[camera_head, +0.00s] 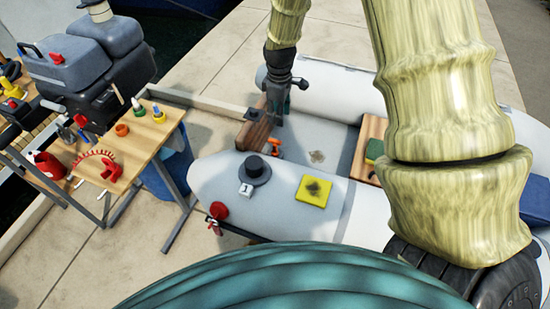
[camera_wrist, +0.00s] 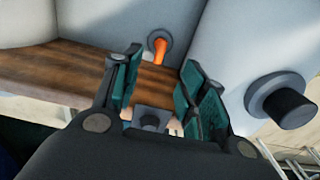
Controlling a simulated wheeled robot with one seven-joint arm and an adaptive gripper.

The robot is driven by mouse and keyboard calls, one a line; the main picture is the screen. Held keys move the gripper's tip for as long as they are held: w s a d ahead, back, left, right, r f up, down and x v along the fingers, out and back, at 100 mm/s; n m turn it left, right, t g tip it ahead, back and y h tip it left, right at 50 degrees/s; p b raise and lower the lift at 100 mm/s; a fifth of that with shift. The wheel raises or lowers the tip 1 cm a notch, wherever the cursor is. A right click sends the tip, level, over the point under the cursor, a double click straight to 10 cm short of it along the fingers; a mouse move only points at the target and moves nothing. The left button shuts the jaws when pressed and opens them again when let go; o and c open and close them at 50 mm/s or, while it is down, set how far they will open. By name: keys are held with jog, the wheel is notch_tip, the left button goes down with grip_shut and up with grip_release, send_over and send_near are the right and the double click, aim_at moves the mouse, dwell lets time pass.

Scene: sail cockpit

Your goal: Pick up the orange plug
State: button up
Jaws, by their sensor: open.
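The orange plug (camera_wrist: 160,46) sits at a round grey fitting on the pale inflatable boat, beyond my fingertips in the wrist view. In the head view the orange plug (camera_head: 275,148) is small, beside the brown wooden board, just below my gripper. My gripper (camera_head: 279,108) points down over the boat's end. In the wrist view my gripper (camera_wrist: 160,82) has its teal-padded fingers spread apart, with nothing held between them. The wooden board (camera_wrist: 62,72) shows behind and between the fingers. The plug is apart from both fingers.
A dark round knob (camera_wrist: 288,103) stands on the grey tube at right; the knob (camera_head: 255,168) also shows in the head view. A yellow pad (camera_head: 313,191) lies on the tube. A workbench (camera_head: 150,145) with tools stands at left. A small dark block (camera_wrist: 152,119) is near the fingers.

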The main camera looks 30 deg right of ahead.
jog(key=b, duration=0.7)
send_over(279, 141)
notch_tip(279, 141, down, 8)
jog(key=shift+w+f, duration=0.15)
jog(key=shift+f, duration=2.75)
jog(key=shift+a+f, duration=0.15)
jog(key=shift+f, duration=1.15)
jog(key=shift+a+f, duration=0.1)
jog(key=shift+f, duration=1.2)
grip_shut()
jog(key=shift+r, duration=0.15)
